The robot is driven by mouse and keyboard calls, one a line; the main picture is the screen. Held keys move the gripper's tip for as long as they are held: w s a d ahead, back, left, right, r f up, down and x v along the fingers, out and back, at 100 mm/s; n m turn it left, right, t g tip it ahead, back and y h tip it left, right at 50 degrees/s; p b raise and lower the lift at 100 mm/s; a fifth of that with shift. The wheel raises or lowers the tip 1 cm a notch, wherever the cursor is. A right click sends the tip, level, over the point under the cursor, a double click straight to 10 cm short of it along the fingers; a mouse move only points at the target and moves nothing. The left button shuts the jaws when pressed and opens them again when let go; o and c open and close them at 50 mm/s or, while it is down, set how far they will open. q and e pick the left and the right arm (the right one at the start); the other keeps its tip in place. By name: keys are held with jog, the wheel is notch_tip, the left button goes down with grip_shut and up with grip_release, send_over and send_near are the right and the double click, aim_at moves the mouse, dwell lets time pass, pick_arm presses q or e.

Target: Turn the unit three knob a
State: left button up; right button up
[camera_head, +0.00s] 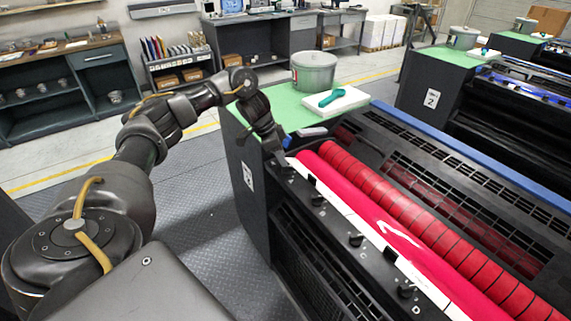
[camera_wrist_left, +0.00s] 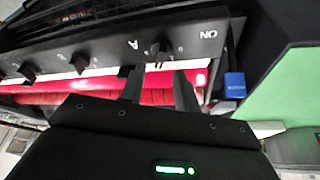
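The near ink unit has a dark control panel (camera_head: 335,222) with a row of small black knobs along its edge. In the left wrist view, a black knob (camera_wrist_left: 162,52) sits on the panel between the letter A and the word ON, both upside down. My left gripper (camera_wrist_left: 160,72) has its two fingers apart, one on each side of this knob's line; whether they touch it I cannot tell. In the head view my left gripper (camera_head: 283,160) is at the far left end of the panel, partly covering it. My right gripper is not in view.
Red rollers (camera_head: 400,215) lie beside the panel. A blue block (camera_wrist_left: 234,86) is close to the gripper. A green top (camera_head: 290,105) carries a grey ink can (camera_head: 313,72) and a white pad (camera_head: 337,101) with a teal tool. Floor is clear left of the unit.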

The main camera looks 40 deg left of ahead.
aim_at(287, 169)
pick_arm(q)
jog(key=shift+p+x, duration=0.35)
jog(key=shift+x, duration=1.65)
jog(key=shift+s, duration=0.1)
grip_shut()
